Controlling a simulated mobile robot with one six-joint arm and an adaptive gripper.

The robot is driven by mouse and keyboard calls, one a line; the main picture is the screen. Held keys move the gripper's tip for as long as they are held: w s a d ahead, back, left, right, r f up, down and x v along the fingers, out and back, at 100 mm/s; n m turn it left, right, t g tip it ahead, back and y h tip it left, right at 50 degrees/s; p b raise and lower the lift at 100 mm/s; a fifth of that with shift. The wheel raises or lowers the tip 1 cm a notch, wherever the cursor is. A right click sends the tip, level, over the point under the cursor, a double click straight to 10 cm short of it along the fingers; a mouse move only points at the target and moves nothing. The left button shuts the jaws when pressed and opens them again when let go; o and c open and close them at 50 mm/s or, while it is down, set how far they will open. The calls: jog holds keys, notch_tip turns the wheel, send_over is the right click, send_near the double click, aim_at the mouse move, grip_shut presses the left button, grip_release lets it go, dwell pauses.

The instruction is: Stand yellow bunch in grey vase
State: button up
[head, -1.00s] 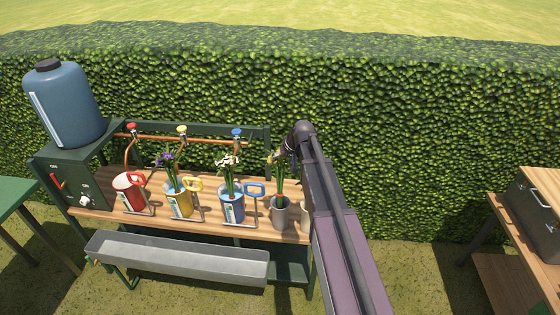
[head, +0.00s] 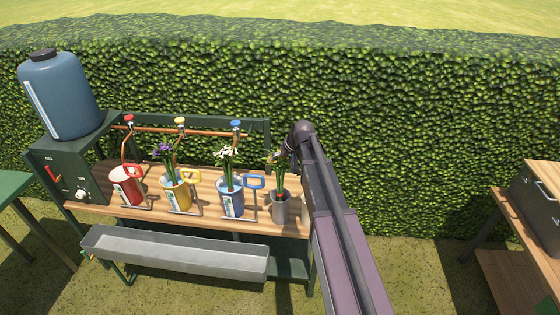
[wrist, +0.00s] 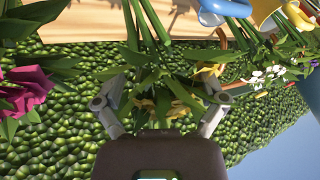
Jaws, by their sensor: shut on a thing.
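The yellow bunch (head: 279,180) is upright at the right end of the bench in the head view, its stems reaching down to the mouth of the grey vase (head: 280,207). The lower stems appear to be inside the vase, though their ends are hidden. My gripper (head: 280,156) is at the flower heads, above the vase. In the wrist view my gripper (wrist: 162,108) has its fingers on either side of the yellow blooms and leaves, shut on the bunch. Stems run towards the bench at the top of that view; the vase mouth is not clear there.
Red (head: 126,188), yellow (head: 176,195) and blue (head: 230,200) cans stand left of the vase; the latter two hold flowers. Magenta flowers (wrist: 25,92) are close beside my gripper. A grey trough (head: 175,256) hangs in front of the bench (head: 205,188).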

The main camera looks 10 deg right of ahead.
jog(key=o, duration=1)
jog(key=shift+s, duration=0.1)
dwell(0.6)
jog(key=s+g+h, duration=0.1)
jog(key=s, duration=0.8)
jog(key=s+f+g+h, duration=0.1)
jog(key=s, duration=0.9)
jog(key=s+a+f+g+h, duration=0.1)
jog(key=s+g, duration=0.1)
jog(key=s, duration=0.7)
jog(key=shift+s+f+h, duration=0.1)
jog(key=shift+s+h, duration=0.15)
jog(key=shift+h, duration=0.05)
